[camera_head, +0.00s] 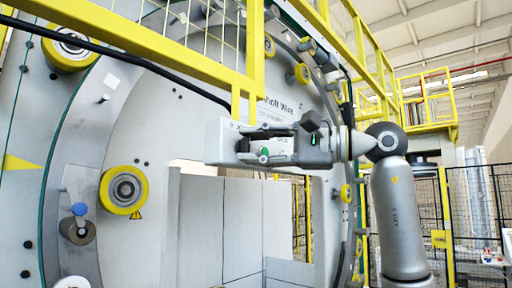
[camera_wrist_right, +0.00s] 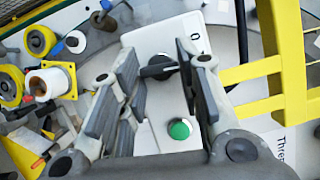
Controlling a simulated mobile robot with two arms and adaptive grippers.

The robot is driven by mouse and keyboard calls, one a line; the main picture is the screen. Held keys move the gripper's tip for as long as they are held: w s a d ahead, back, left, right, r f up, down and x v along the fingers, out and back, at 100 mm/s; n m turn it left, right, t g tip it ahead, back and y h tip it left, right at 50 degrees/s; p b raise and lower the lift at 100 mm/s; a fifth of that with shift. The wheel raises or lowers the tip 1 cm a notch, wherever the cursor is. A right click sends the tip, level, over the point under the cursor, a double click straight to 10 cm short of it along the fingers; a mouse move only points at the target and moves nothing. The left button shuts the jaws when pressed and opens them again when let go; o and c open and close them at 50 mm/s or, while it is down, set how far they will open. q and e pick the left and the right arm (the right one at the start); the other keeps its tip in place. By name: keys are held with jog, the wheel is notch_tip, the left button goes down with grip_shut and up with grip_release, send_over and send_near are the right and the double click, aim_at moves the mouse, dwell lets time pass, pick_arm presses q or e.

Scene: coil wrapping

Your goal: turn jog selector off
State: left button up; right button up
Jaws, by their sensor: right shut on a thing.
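The jog selector (camera_wrist_right: 157,68) is a black knob on a white control box (camera_wrist_right: 192,32), with a "0" mark beside it in the right wrist view. The box also shows in the head view (camera_head: 219,142), at the end of my right gripper. My right gripper (camera_wrist_right: 156,74) has its fingers on either side of the knob and is shut on it. In the head view the right gripper (camera_head: 252,145) reaches in from the right and hides the knob. A green button (camera_wrist_right: 180,129) sits on the box below the knob, between the fingers. My left gripper is not in view.
Yellow railing (camera_head: 180,58) runs just above the box, and a yellow post (camera_wrist_right: 285,60) stands close to the gripper. The big grey ring machine (camera_head: 130,90) with yellow rollers (camera_head: 123,190) lies behind. A black cable (camera_head: 120,55) crosses at upper left.

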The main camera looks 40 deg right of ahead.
jog(key=shift+n, duration=0.5)
jog(key=o, duration=1)
jog(key=shift+s+d, duration=0.1)
jog(key=v, duration=1.1)
jog(key=shift+s+d+r, duration=0.15)
jog(key=shift+s+r, duration=0.1)
jog(key=shift+s, duration=0.1)
